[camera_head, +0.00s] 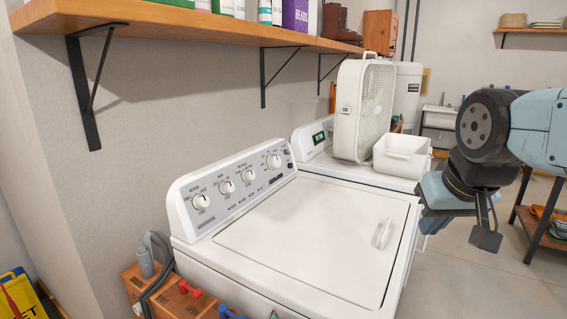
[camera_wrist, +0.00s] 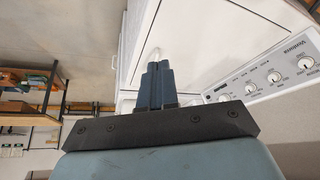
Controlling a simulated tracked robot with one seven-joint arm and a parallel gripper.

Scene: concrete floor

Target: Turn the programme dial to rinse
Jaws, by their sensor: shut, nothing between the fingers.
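The white washer (camera_head: 315,235) has a sloped control panel with several round knobs. The knobs run from the near left one (camera_head: 201,201) to the far right one (camera_head: 273,161); their labels are too small to read, so I cannot tell which is the programme dial. In the wrist view the panel (camera_wrist: 262,84) is at the right, with its knobs (camera_wrist: 274,77) in a row. My gripper (camera_wrist: 157,72) is shut and empty, apart from the knobs. In the head view my gripper (camera_head: 428,222) is at the washer's right side, partly hidden by my wrist.
A second white machine (camera_head: 330,155) stands behind, bearing a box fan (camera_head: 362,108) and a white bin (camera_head: 402,155). A wooden shelf (camera_head: 200,28) with bottles overhangs the panel. The washer lid (camera_head: 310,230) is shut and clear. A crate of tools (camera_head: 190,295) stands at its near left.

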